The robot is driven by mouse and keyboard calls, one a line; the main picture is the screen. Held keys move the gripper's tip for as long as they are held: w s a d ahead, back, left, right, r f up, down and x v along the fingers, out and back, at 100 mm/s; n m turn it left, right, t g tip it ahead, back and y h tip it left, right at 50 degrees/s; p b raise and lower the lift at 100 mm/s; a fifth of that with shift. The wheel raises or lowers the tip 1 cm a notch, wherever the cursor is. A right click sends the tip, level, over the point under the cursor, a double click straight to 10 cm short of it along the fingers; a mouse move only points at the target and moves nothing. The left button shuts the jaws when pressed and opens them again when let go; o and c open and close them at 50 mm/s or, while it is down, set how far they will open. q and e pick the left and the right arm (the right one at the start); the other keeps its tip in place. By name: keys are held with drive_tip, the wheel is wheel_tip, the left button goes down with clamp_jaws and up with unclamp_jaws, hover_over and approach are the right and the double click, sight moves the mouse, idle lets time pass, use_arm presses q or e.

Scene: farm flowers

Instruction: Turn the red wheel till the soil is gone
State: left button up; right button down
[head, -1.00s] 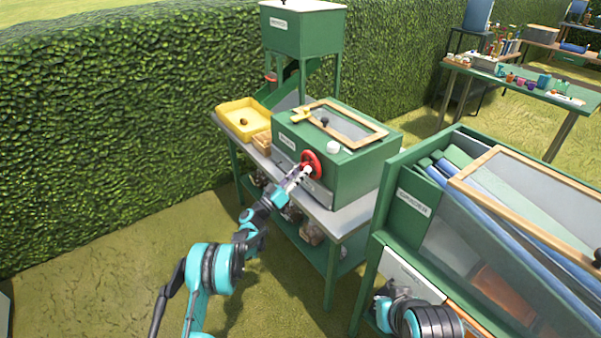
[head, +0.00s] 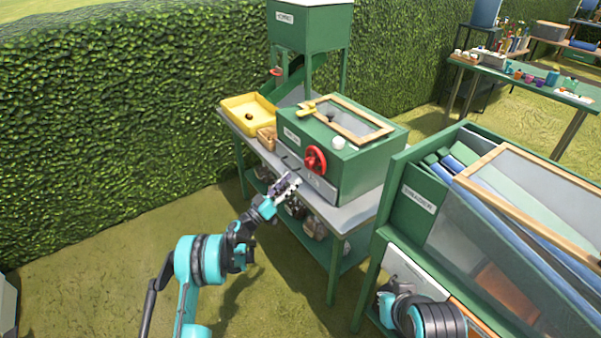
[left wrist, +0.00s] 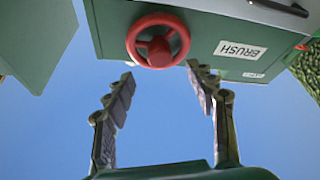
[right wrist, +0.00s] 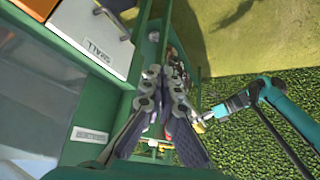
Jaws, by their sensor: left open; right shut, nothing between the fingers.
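The red wheel (head: 315,160) is on the front face of a green box machine (head: 364,178) with a wood-framed glass lid. In the left wrist view the red wheel (left wrist: 131,40) is above and beyond my open fingers, with a sign reading BRUSH beside it. My left gripper (head: 287,187) is open and empty, just below and left of the wheel, apart from it. It also shows in the left wrist view (left wrist: 161,77). My right gripper (right wrist: 164,72) is shut and empty beside the other green cabinet. I cannot make out any soil.
A yellow tray (head: 236,104) with a small brown thing in it stands left of the machine. A green hopper (head: 312,30) stands behind. A green cabinet (head: 416,190) with a sloped glass lid is close on the right. Open grass (head: 120,260) lies left.

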use_arm(q)
drive_tip(key=shift+v, duration=2)
